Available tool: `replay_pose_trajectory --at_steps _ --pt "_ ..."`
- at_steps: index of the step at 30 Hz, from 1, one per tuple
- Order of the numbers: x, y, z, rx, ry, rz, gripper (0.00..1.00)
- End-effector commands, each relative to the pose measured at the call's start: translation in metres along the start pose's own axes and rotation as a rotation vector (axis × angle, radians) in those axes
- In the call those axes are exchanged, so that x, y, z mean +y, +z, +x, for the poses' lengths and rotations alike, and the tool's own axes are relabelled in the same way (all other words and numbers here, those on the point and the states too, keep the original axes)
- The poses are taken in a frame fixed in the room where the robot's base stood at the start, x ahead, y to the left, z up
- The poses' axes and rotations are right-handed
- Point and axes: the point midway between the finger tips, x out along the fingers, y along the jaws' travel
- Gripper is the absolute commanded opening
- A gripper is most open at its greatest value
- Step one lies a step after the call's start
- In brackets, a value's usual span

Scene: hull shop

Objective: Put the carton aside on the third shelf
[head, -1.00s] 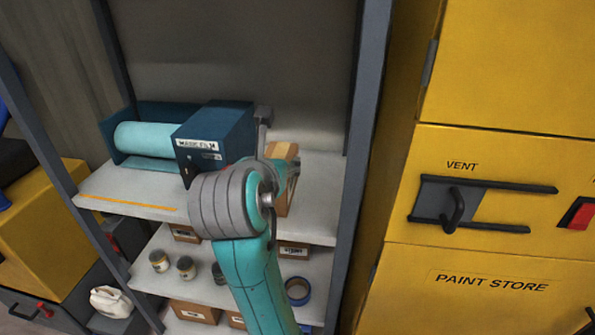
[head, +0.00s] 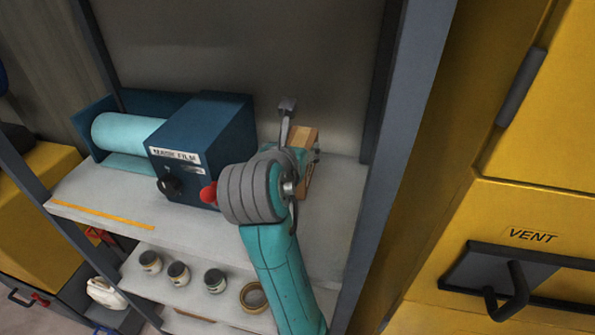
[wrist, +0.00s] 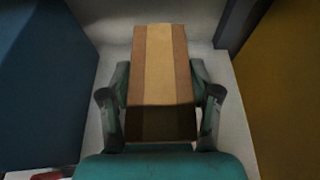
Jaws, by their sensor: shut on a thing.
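The carton (wrist: 160,62) is a brown cardboard box with a lighter tape strip along its top. In the wrist view my gripper (wrist: 160,103) is shut on it, with one finger on each side. In the head view the carton (head: 303,137) shows behind my wrist, at the right part of the upper shelf (head: 190,232). My arm hides much of the carton and most of the gripper there. I cannot tell whether the carton's bottom touches the shelf.
A dark blue film dispenser (head: 226,125) with a pale roll stands left of the carton. A grey upright (head: 400,150) and a yellow cabinet (head: 530,220) stand to the right. Several small jars (head: 178,273) and a tape roll (head: 253,297) sit on the shelf below.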

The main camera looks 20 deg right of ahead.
Motion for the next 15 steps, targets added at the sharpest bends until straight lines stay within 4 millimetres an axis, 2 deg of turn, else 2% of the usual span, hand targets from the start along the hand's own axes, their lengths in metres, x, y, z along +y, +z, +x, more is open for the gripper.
replay_pose_trajectory --at_steps 8,15 --pt "0.0 -0.018 0.007 0.0 0.0 -0.001 0.09" --pt "0.0 -0.047 0.019 0.001 0.0 -0.002 0.09"
